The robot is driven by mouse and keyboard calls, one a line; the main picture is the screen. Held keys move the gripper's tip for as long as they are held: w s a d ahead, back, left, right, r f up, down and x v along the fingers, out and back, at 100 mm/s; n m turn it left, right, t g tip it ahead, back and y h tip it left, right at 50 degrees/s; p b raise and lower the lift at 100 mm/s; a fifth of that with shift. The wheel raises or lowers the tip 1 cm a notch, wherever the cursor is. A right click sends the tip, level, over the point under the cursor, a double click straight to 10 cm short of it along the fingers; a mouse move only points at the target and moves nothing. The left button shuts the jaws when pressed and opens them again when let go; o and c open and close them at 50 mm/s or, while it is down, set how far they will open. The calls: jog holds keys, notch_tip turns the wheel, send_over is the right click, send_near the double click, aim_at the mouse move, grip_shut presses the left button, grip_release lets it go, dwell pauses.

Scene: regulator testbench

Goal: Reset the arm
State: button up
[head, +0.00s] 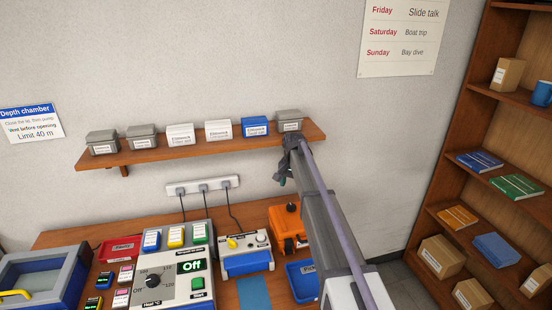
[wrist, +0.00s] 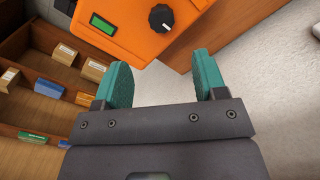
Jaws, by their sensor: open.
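My arm reaches up and forward over the bench's right end in the head view, with its wrist just below the shelf's right end. My gripper (wrist: 164,82) shows in the wrist view with its two teal fingers apart and nothing between them. In the head view its fingers (head: 283,181) are small and partly hidden by the arm. An orange box (head: 287,226) with a dark knob stands on the bench beside the arm. It also shows in the wrist view (wrist: 135,22), beyond the fingertips, with a green display.
A wall shelf (head: 220,142) holds several labelled boxes close to my wrist. The bench carries a heater unit (head: 168,278), a small white-and-blue device (head: 245,255), a blue tray (head: 302,282) and a blue chamber (head: 40,278). A bookcase (head: 425,212) stands at right.

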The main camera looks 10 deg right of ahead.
jog(key=s+a+f+n+b, duration=0.1)
jog(key=s+f+n+b, duration=0.1)
jog(key=s, duration=1.7)
jog(key=s+a+f+n+b, duration=0.1)
jog(key=s+n, duration=0.3)
jog(key=s, duration=1.6)
jog(key=shift+a+f+n+b, duration=0.15)
jog(key=shift+f+n+b, duration=0.15)
jog(key=shift+f+b, duration=0.5)
jog(key=shift+s, duration=0.1)
